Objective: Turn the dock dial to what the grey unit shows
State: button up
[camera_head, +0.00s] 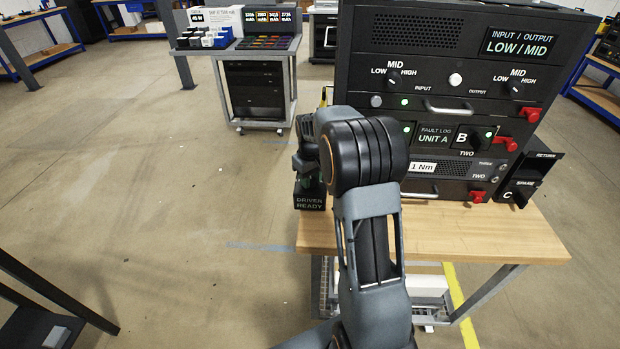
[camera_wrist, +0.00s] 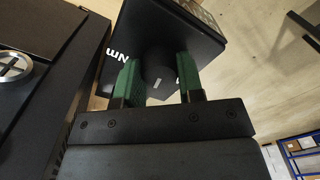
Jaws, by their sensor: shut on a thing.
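The dock (camera_head: 310,202), a dark box reading "DRIVER READY", stands at the left edge of the wooden table in the head view. In the wrist view its dark face (camera_wrist: 152,35) shows part of the letters "Nm". My gripper (camera_wrist: 160,80) is shut on the dark dial (camera_wrist: 160,72), with a green pad on each side; a small pale mark shows on the dial. The dial's setting cannot be read. In the head view my gripper (camera_head: 311,182) is partly hidden by my arm. A rack unit (camera_head: 455,169) has a white label reading "1 Nm".
The rack (camera_head: 425,75) stands close to the right of my arm, with red latches, knobs and a screen reading "LOW / MID". The table's front (camera_head: 490,230) is bare. A cart (camera_head: 258,85) stands behind.

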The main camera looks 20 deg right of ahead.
jog(key=n, duration=0.5)
jog(key=shift+n, duration=2.3)
jog(key=o, duration=0.9)
notch_tip(320, 180, up, 14)
jog(key=shift+f, duration=0.1)
